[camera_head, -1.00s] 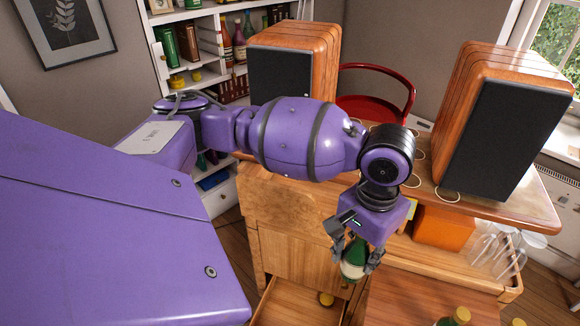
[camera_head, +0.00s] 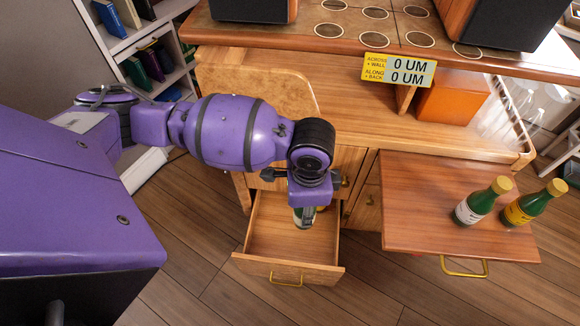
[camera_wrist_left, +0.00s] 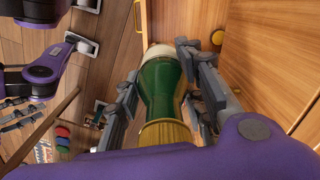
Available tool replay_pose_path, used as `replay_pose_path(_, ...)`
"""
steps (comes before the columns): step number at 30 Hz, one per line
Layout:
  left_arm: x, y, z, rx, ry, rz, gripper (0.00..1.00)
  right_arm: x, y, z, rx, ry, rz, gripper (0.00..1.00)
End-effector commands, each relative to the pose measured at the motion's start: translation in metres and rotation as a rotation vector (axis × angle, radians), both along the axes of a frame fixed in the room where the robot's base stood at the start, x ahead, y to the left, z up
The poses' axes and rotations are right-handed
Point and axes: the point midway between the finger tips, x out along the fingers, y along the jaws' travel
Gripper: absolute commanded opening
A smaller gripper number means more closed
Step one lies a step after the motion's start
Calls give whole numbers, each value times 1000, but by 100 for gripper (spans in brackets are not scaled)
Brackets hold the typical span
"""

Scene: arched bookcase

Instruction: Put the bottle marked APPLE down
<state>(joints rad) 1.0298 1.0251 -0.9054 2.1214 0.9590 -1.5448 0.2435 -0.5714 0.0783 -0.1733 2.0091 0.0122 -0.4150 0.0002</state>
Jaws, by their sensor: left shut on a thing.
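My left gripper (camera_head: 303,205) is shut on a green bottle (camera_head: 299,217) with a pale label. The left wrist view shows that bottle (camera_wrist_left: 160,88) between both fingers, with its gold cap toward the camera. I cannot read its label. In the head view the bottle is over the open wooden drawer (camera_head: 262,262); whether it touches the drawer floor is unclear. A round gold thing (camera_wrist_left: 217,37), perhaps another cap, is close beside the gripper. Two green bottles with gold caps, one white-labelled (camera_head: 470,210) and one yellow-labelled (camera_head: 519,212), stand on the pull-out board (camera_head: 420,205).
The desk (camera_head: 365,105) rises behind the drawer, with its raised shelf (camera_head: 300,33) above. An orange box (camera_head: 452,97) and clear glasses (camera_head: 530,110) are at right. The board's left part is bare.

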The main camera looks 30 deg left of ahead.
Motion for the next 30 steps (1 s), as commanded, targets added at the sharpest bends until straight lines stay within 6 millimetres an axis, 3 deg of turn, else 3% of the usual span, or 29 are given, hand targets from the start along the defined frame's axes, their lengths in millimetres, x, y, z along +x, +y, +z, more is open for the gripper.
replay_pose_path(1, 2, -2, -27, -2, 6, -92, 0, 0, -1, -14, -1, 2, -4, 40)
replay_pose_path(3, 6, -4, -49, -3, 5, -237, 0, 5, -3, -22, -5, -5, -6, 40)
replay_pose_path(14, 30, -7, -160, -3, 1, -979, 0, 9, -6, -70, -11, -2, -1, 40)
replay_pose_path(30, 58, -1, -332, -5, -2, -2024, 0, 16, -9, -165, -20, 30, 24, 40)
